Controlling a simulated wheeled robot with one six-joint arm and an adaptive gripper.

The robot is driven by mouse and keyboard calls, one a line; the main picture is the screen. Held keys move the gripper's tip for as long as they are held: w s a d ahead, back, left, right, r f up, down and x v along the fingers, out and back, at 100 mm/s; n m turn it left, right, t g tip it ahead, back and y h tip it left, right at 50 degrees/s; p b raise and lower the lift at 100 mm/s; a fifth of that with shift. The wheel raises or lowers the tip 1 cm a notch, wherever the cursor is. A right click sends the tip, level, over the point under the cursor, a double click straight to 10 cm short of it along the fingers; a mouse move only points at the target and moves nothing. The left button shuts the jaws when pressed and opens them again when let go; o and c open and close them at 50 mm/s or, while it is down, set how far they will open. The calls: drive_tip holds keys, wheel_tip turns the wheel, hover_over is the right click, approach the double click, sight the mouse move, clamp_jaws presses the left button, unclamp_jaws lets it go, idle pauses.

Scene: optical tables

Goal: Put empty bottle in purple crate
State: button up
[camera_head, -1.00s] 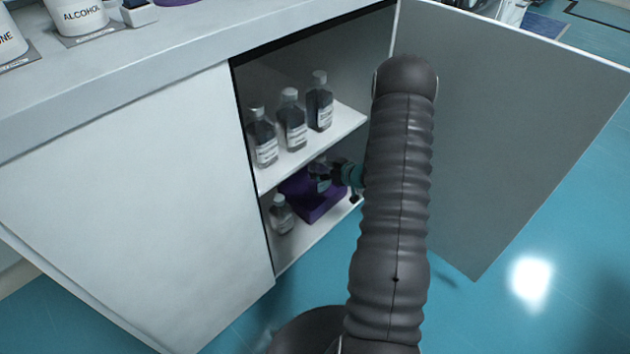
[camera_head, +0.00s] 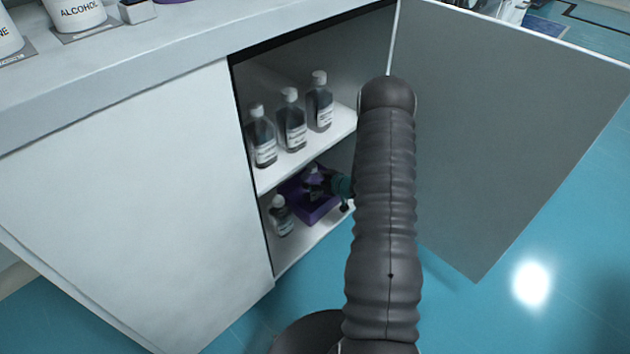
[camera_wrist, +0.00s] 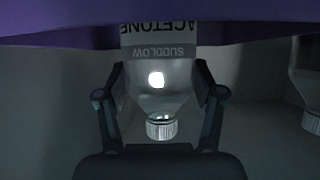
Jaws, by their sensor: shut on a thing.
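The purple crate (camera_head: 319,212) sits on the lower shelf of the open cabinet. A clear bottle with a white cap and an acetone label (camera_wrist: 158,80) is between my gripper's fingers. In the wrist view it appears upside down, cap toward the bottom. The crate's purple wall (camera_wrist: 60,33) crosses the top of that view and hides the bottle's lower end, which appears to be inside the crate. My gripper (camera_head: 318,183) is shut on the bottle over the crate; my arm hides part of the shelf. Whether the bottle touches the crate floor is hidden.
Another capped bottle (camera_head: 281,217) stands on the lower shelf left of the crate. Three dark bottles (camera_head: 292,122) stand on the upper shelf (camera_head: 335,135), just above my gripper. The open cabinet door (camera_head: 510,130) is to the right of my arm.

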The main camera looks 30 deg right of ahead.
drive_tip(key=shift+f, duration=0.2)
drive_tip(key=o, duration=1.2)
drive_tip(key=shift+o, duration=0.2)
drive_tip(key=shift+r, duration=0.1)
drive_tip(key=shift+r, duration=0.15)
drive_tip(key=shift+s+r, duration=0.15)
drive_tip(key=shift+s, duration=0.05)
drive_tip(key=p+v, duration=0.1)
drive_tip(key=v, duration=1)
drive_tip(key=shift+s, duration=0.25)
drive_tip(key=shift+d, duration=0.15)
